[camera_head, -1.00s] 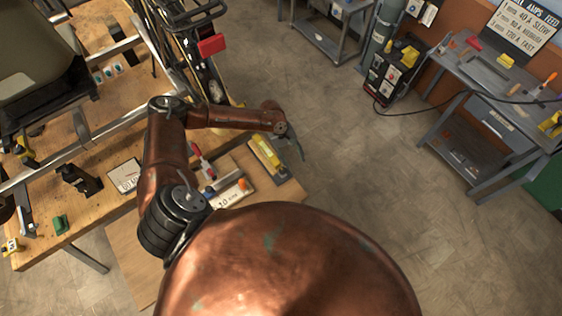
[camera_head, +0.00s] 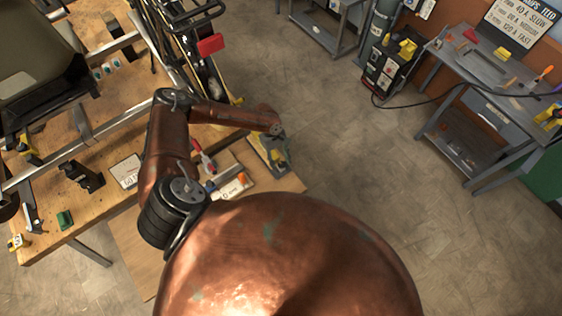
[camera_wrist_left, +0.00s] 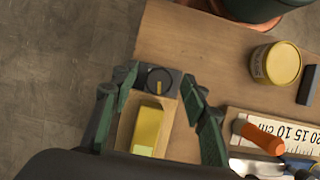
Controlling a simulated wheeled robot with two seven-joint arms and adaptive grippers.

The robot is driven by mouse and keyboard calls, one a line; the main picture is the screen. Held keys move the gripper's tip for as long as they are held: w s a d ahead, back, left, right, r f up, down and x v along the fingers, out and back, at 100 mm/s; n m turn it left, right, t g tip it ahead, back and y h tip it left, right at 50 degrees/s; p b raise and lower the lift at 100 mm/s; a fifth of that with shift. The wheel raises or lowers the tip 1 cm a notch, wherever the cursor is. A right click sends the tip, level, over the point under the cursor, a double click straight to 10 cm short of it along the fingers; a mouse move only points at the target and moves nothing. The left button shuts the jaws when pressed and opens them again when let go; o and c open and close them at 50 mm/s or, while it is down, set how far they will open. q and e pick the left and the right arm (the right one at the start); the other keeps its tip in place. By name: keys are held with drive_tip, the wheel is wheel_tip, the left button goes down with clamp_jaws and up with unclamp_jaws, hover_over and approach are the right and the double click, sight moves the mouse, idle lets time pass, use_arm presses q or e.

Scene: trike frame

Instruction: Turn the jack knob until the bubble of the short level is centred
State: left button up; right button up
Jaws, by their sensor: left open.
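The short level is a yellow bar (camera_wrist_left: 147,128) on a pale wooden block in the left wrist view. Its bubble is too small to make out. A dark round knob with a yellow mark (camera_wrist_left: 160,79), which looks like the jack knob, sits at the far end of the block. My left gripper (camera_wrist_left: 160,84) is open, with green-padded fingers on either side of the knob and no clear contact. In the head view my left gripper (camera_head: 277,158) is over the yellow level (camera_head: 262,148), partly hiding it. My right gripper is not in view.
A yellow tin (camera_wrist_left: 276,64), a dark block (camera_wrist_left: 308,86), a ruler (camera_wrist_left: 290,128) and an orange-handled tool (camera_wrist_left: 262,138) lie to the right in the wrist view. The trike frame (camera_head: 95,140) stands on the bench at left. Open floor (camera_head: 365,190) lies right of the bench.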

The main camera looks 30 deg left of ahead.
use_arm(q)
drive_tip(key=shift+c, duration=0.3)
drive_tip(key=c, duration=0.3)
clamp_jaws()
drive_tip(key=shift+m, duration=0.4)
